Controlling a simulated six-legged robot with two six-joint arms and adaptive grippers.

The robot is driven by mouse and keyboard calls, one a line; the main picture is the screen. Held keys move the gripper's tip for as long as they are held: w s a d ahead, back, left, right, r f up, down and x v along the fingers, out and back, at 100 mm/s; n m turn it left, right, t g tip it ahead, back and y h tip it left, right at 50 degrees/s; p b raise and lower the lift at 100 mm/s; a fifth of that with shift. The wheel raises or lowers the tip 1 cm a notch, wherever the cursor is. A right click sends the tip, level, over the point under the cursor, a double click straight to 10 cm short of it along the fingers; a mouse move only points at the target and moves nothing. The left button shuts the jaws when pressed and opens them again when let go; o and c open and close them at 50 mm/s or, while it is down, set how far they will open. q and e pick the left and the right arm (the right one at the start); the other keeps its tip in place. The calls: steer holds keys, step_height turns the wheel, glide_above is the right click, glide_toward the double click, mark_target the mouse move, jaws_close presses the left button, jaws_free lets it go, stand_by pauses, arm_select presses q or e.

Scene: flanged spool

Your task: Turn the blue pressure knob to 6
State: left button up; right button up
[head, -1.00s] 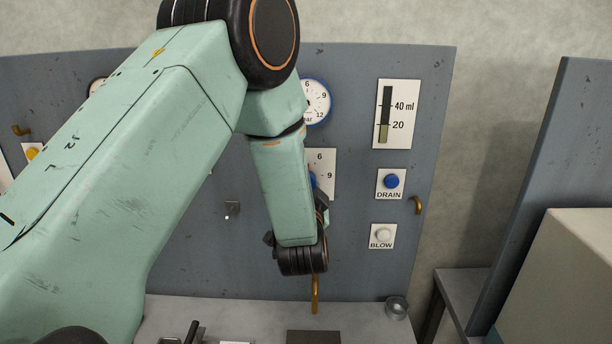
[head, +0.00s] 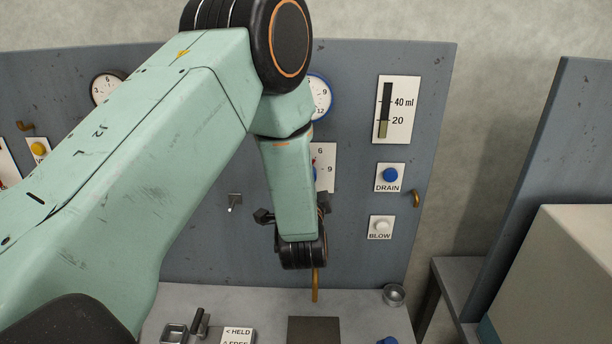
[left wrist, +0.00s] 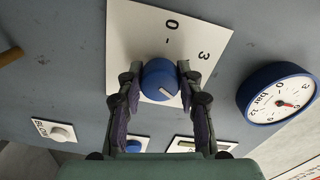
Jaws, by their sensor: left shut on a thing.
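The blue pressure knob (left wrist: 160,78) stands on a white dial plate (left wrist: 130,30) in the left wrist view. My left gripper (left wrist: 160,74) is shut on it, one finger on each side. The knob's white pointer mark faces lower right, away from the printed 0 and 3. The number it faces is hidden by a finger. My right gripper is out of view.
The grey panel (head: 350,220) also carries a level scale (head: 396,108), a blue DRAIN button (head: 390,175), a white BLOW button (head: 381,226) and brass hooks. A small metal cup (head: 394,294) and a HELD/FREE label (head: 237,336) are on the bench below.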

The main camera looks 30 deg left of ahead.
arm_select(q)
steer(key=shift+d+r, duration=0.1)
steer(key=o, duration=1.2)
steer(key=shift+d, duration=0.15)
steer(key=v, duration=1.2)
steer(key=shift+s, duration=0.1)
steer(key=shift+a, duration=0.2)
